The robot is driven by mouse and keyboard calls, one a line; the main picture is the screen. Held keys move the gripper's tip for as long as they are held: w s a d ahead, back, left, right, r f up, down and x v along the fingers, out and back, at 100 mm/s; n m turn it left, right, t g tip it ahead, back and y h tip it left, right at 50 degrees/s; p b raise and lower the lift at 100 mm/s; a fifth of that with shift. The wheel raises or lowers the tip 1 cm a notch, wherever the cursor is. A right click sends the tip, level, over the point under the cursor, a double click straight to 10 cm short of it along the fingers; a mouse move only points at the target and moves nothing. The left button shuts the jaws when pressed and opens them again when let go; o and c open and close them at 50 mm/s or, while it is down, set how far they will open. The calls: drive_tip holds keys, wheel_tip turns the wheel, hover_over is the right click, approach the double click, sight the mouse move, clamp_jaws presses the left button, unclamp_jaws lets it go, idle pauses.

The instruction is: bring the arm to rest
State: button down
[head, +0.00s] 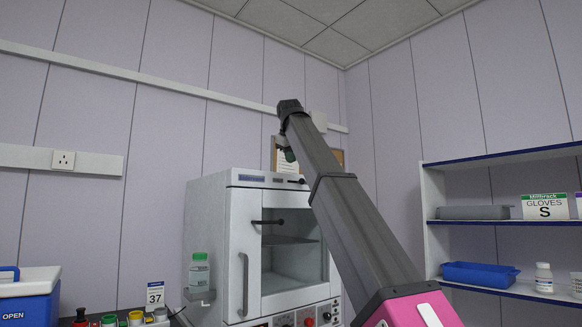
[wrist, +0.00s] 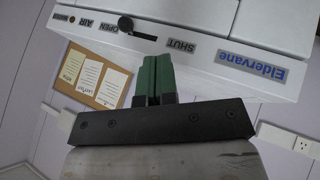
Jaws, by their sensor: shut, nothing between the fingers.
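My arm (head: 352,205) rises from the lower right of the head view, up and to the left, and bends down at its top in front of the white cabinet. My gripper's green fingers (wrist: 155,78) are together and empty in the wrist view. They overlap the edge of the white cabinet (wrist: 215,60), beside its black lever (wrist: 128,25) and the labels OPEN and SHUT. I cannot tell whether they touch it.
The cabinet (head: 208,230) stands at mid-picture, with a green-capped bottle (head: 199,270) on its side shelf. A wall shelf (head: 500,158) with a blue tray (head: 480,274) is at right. A blue-and-white box (head: 30,296) is at lower left.

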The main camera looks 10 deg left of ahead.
idle(0.5)
drive_tip(key=w+d+f+m+g, duration=0.1)
drive_tip(key=w+d+f, duration=0.25)
drive_tip(key=f, duration=1.05)
drive_tip(key=w+d+f+m+g+h, duration=0.1)
drive_tip(key=w+d+f, duration=0.3)
drive_tip(key=f, duration=1)
drive_tip(key=w+d+f+m+g, duration=0.15)
drive_tip(key=d+f, duration=0.35)
drive_tip(key=f, duration=1)
drive_tip(key=s+d+f+m, duration=0.15)
drive_tip(key=d+f, duration=0.45)
drive_tip(key=f, duration=0.6)
drive_tip(key=s+d+f+m, duration=0.1)
drive_tip(key=s+d+f, duration=0.3)
drive_tip(key=f, duration=0.7)
drive_tip(key=s+d+f+m+g, duration=0.1)
drive_tip(key=s+d+f, duration=0.5)
drive_tip(key=f, duration=0.4)
drive_tip(key=s+d+f+m+g, duration=0.2)
drive_tip(key=s+d+f, duration=0.4)
drive_tip(key=s+f, duration=0.3)
drive_tip(key=s+d+f+m+g, duration=0.1)
drive_tip(key=s+d+f, duration=0.5)
drive_tip(key=f, duration=0.5)
drive_tip(key=shift+s+d+m, duration=0.2)
drive_tip(key=shift+s+m, duration=0.1)
drive_tip(key=shift+s, duration=0.9)
drive_tip(key=shift+f, duration=0.1)
